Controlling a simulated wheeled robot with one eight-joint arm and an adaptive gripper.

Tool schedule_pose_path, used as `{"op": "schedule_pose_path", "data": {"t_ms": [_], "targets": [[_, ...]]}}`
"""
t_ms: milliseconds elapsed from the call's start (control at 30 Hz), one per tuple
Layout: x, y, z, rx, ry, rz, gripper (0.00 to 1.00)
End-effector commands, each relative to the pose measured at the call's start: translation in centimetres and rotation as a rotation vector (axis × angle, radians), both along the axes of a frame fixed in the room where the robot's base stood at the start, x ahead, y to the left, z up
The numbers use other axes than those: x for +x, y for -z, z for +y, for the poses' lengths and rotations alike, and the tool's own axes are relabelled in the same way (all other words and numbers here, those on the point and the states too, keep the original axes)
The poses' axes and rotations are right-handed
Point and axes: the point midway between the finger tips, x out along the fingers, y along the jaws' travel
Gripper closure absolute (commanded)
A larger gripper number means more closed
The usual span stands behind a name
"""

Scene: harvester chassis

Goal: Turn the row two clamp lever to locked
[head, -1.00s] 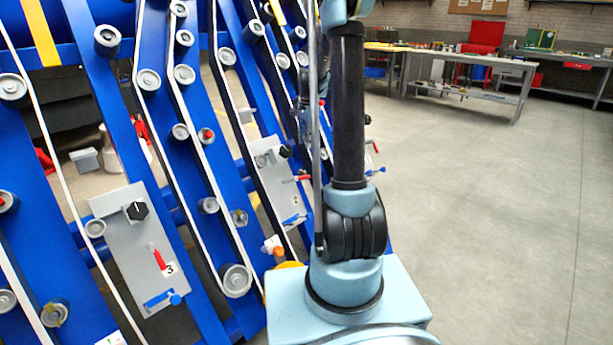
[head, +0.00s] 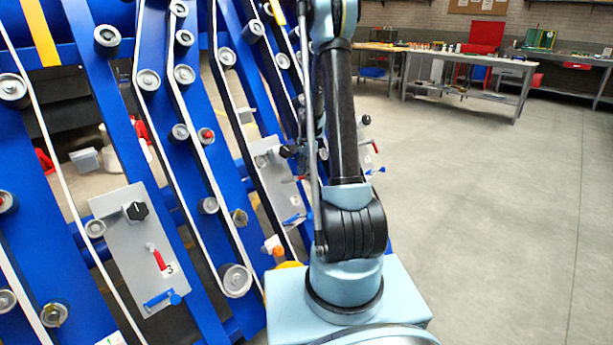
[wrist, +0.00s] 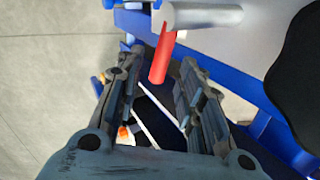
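In the head view the panel marked 2 (head: 270,175) carries a black knob (head: 286,152), a red lever (head: 302,178) and a blue lever (head: 293,218). My arm partly covers its right side. In the wrist view a red lever (wrist: 161,60) hangs from a grey cylindrical pivot (wrist: 203,15). My gripper (wrist: 160,68) is open, with a finger on each side of this lever and gaps visible. No panel number shows in the wrist view, so I cannot tell from it which row this is. My gripper is hard to make out in the head view.
The panel marked 3 (head: 135,245) stands nearer, on the left. Blue frame beams with rollers and white belts fill the left side. In the wrist view a large black rounded part (wrist: 300,70) is close on the right. Open floor (head: 480,220) lies right; workbenches (head: 470,70) stand behind.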

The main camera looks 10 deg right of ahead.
Motion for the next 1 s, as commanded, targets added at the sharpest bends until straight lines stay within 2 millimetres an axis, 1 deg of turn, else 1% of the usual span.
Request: {"op": "schedule_pose_path", "data": {"t_ms": [100, 200, 500, 533, 567, 600, 667, 700, 1000], "targets": [[0.0, 0.9, 0.0, 0.000, 0.000, 0.000, 0.65], [0.0, 1.3, 0.0, 0.000, 0.000, 0.000, 0.65], [0.0, 1.5, 0.0, 0.000, 0.000, 0.000, 0.65], [0.0, 1.5, 0.0, 0.000, 0.000, 0.000, 0.68], [0.0, 1.5, 0.0, 0.000, 0.000, 0.000, 0.74], [0.0, 1.4, 0.0, 0.000, 0.000, 0.000, 0.83], [0.0, 1.4, 0.0, 0.000, 0.000, 0.000, 0.97], [0.0, 1.4, 0.0, 0.000, 0.000, 0.000, 1.00], [0.1, 1.5, 0.4, 0.005, 0.000, 0.002, 1.00]]}}
